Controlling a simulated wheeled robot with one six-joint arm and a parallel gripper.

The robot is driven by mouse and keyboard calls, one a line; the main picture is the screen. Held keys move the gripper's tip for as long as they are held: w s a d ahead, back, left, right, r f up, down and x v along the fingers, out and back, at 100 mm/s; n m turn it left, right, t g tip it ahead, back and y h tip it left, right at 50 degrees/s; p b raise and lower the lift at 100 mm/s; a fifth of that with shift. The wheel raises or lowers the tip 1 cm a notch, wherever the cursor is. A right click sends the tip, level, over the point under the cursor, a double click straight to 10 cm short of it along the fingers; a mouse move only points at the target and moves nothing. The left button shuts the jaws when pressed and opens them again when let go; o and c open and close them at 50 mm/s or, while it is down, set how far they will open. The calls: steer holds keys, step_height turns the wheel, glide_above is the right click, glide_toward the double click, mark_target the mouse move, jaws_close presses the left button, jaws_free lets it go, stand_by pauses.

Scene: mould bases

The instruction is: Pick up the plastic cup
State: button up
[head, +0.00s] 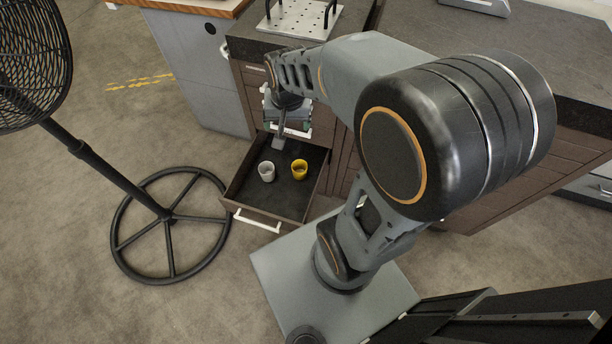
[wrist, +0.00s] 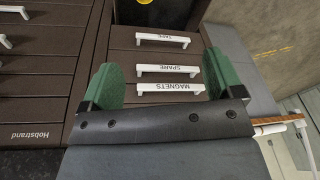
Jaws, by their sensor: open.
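Two cups stand upright in the open drawer (head: 283,208) in the head view. My gripper (head: 281,130) is above the back part of the drawer, apart from both cups. In the wrist view my gripper (wrist: 160,80) shows two green fingers spread wide with nothing between them. The cups do not show in the wrist view.
Drawer fronts with white handles labelled TAPE (wrist: 163,39), SPARE and MAGNETS face the wrist camera. A dark counter (head: 450,45) is behind my arm. A white perforated tray (head: 290,20) is on the worktop. A black pedestal fan (head: 168,215) stands left of the drawer.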

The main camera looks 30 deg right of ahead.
steer(key=shift+o, duration=0.2)
steer(key=w+d+f+m+b, duration=0.2)
steer(key=f, duration=0.6)
steer(key=w+d+f+m+g+b, duration=0.1)
steer(key=w+f+m+b, duration=0.2)
steer(key=f, duration=0.4)
steer(key=w+d+f+m+b, duration=0.2)
steer(key=f, duration=0.6)
steer(key=shift+w+d+f+g, duration=0.3)
steer(key=shift+w+d+g, duration=0.05)
steer(key=shift+g, duration=0.05)
steer(key=m+b, duration=0.2)
steer(key=b, duration=0.1)
glide_toward(300, 170)
steer(key=shift+s+a+f, duration=0.45)
steer(key=shift+s+f, duration=0.1)
steer(key=shift+s, duration=0.2)
steer(key=shift+f+b, duration=0.7)
steer(key=shift+f, duration=2.45)
steer(key=shift+c, duration=0.3)
steer(key=c, duration=0.9)
steer(key=shift+r, duration=0.2)
steer(key=shift+c, duration=0.2)
